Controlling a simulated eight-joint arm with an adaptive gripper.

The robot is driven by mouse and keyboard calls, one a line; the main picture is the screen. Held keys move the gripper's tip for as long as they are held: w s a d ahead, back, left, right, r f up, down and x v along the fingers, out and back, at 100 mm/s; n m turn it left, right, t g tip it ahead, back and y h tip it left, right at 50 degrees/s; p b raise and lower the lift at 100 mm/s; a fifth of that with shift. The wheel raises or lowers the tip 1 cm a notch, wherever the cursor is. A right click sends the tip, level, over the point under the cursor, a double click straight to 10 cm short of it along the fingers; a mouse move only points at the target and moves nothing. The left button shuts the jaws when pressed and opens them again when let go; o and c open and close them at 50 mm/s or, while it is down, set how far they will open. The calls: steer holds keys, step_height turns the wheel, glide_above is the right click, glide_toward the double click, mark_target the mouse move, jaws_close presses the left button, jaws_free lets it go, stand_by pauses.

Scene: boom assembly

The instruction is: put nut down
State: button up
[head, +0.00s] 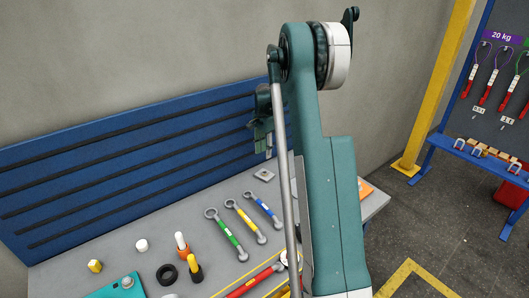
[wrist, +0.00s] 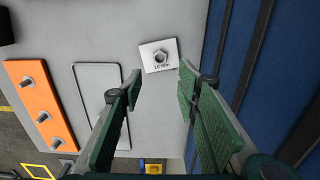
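A hex nut (wrist: 158,56) rests on a small white labelled plate (wrist: 147,50) on the grey table (wrist: 118,30). In the head view the plate (head: 262,179) lies near the foot of the blue backboard. My gripper (wrist: 158,75) is open, with its two green-padded fingers apart and nothing between them. The nut and plate appear just beyond the fingertips in the wrist view. In the head view my gripper (head: 263,140) shows above the plate, partly hidden by my arm.
The blue backboard (head: 130,155) stands close behind the plate. An orange plate with bolts (wrist: 41,105) and a thin rectangular outline (wrist: 75,90) lie to the left in the wrist view. Green, yellow and blue turnbuckles (head: 245,220) lie nearby in the head view.

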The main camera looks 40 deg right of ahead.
stand_by(0.3)
steer(key=s+a+r+n+t, duration=0.1)
steer(key=s+a+r+n, duration=0.2)
steer(key=s+a+r, duration=0.35)
steer(key=s+a+r+n+t, duration=0.1)
steer(key=s+a+r+n, duration=0.15)
steer(key=a+r, duration=0.6)
steer(key=s+a+r+n+t, duration=0.1)
steer(key=s+a+r+n, duration=0.2)
steer(key=s+a+r, duration=0.5)
steer(key=s+a+f+n+t, duration=0.2)
steer(key=s+a+n, duration=0.2)
steer(key=s+a, duration=0.6)
steer(key=s+a+f+n+t, duration=0.2)
steer(key=s+a+n, duration=0.3)
steer(key=s+a, duration=0.6)
steer(key=s, duration=0.3)
steer(key=shift+s, duration=0.35)
